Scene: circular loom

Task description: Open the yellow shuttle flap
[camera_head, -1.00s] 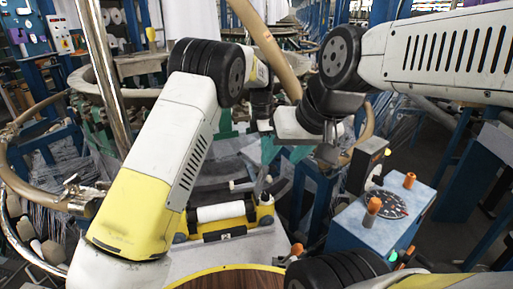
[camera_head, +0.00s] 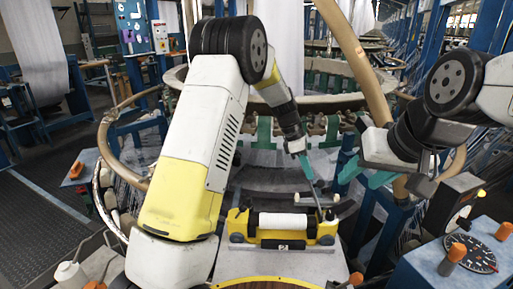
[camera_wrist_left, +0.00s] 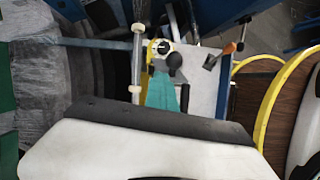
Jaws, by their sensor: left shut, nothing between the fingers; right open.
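The yellow shuttle (camera_head: 238,228) sits on the grey plate in the lower middle of the head view, with a white roll (camera_head: 283,220) lying across it. A thin grey lever (camera_head: 317,198) stands up at its right end. My left gripper (camera_head: 306,166) is shut, its teal fingers pointing down just above this lever. In the left wrist view its teal fingers (camera_wrist_left: 163,92) are together beside a dark knob and part of the yellow shuttle (camera_wrist_left: 152,52). Whether they touch the shuttle I cannot tell. My right gripper (camera_head: 364,174) is open and empty, right of the lever. I cannot make out the flap itself.
A blue control box (camera_head: 425,270) with a dial and orange knobs stands at the lower right. A tan curved tube (camera_head: 350,45) and the large loom ring (camera_head: 285,102) rise behind the shuttle. A round wooden top with a yellow rim (camera_wrist_left: 262,122) is close by.

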